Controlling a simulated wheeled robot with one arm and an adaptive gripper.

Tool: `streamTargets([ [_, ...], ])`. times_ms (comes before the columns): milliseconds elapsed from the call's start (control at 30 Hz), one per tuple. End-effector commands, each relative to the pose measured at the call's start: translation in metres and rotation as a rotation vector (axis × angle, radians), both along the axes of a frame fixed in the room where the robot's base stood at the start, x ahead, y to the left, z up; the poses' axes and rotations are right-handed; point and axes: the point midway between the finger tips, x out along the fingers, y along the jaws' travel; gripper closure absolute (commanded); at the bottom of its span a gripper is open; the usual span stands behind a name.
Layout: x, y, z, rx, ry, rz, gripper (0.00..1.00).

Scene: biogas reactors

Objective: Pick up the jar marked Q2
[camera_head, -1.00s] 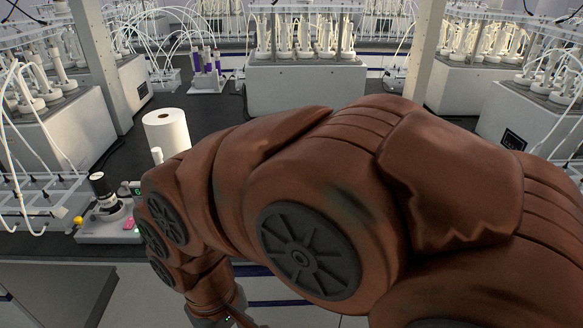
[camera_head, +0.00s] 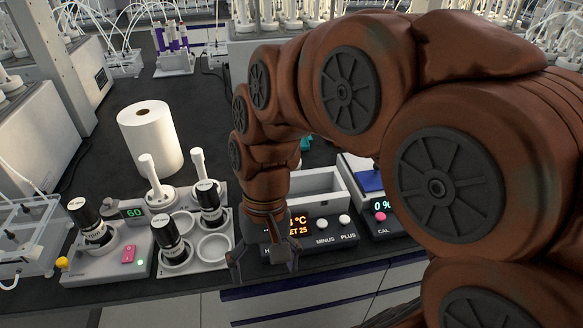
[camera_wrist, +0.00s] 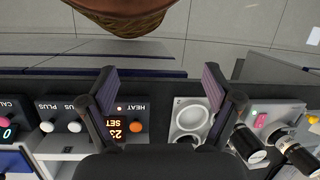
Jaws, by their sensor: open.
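Three black jars with pale labelled bands show in the head view. One (camera_head: 91,222) stands on a stirrer unit at the left. Two more, a front jar (camera_head: 171,243) and a back jar (camera_head: 208,203), stand in a white holder (camera_head: 214,248) with ring-shaped places. The markings are too small to read, so I cannot tell which is Q2. My gripper (camera_head: 264,262) is open and empty, pointing down at the bench's front edge, right of the holder. In the wrist view its fingers (camera_wrist: 160,92) are spread, with two jars (camera_wrist: 249,146) beyond the right finger.
A heater panel (camera_head: 322,231) is right behind my gripper, with a scale (camera_head: 383,212) further right. The stirrer unit (camera_head: 113,262) is at the left. A white paper roll (camera_head: 150,138) and white upright pieces stand behind the jars. The front-right ring place is empty.

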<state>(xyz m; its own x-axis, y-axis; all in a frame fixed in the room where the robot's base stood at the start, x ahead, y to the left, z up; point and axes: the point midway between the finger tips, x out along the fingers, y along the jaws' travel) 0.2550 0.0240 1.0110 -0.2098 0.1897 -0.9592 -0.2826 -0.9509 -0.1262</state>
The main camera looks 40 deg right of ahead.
Motion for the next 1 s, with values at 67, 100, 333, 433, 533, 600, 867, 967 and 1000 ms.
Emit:
streamTargets([
  [67,0.021,0.002,0.002,0.041,0.027,-0.082,0.08],
  [100,0.031,0.002,0.003,0.061,0.041,-0.121,0.08],
  [333,0.092,-0.001,0.011,0.185,0.118,-0.347,0.08],
  [433,0.119,-0.007,0.012,0.239,0.152,-0.443,0.08],
  [533,0.145,-0.017,0.014,0.296,0.188,-0.538,0.08],
  [600,0.164,-0.027,0.014,0.334,0.211,-0.604,0.08],
  [867,0.226,-0.078,0.008,0.478,0.302,-0.843,0.08],
  [967,0.246,-0.104,0.002,0.530,0.337,-0.932,0.08],
  [1000,0.253,-0.115,0.000,0.553,0.350,-0.968,0.08],
])
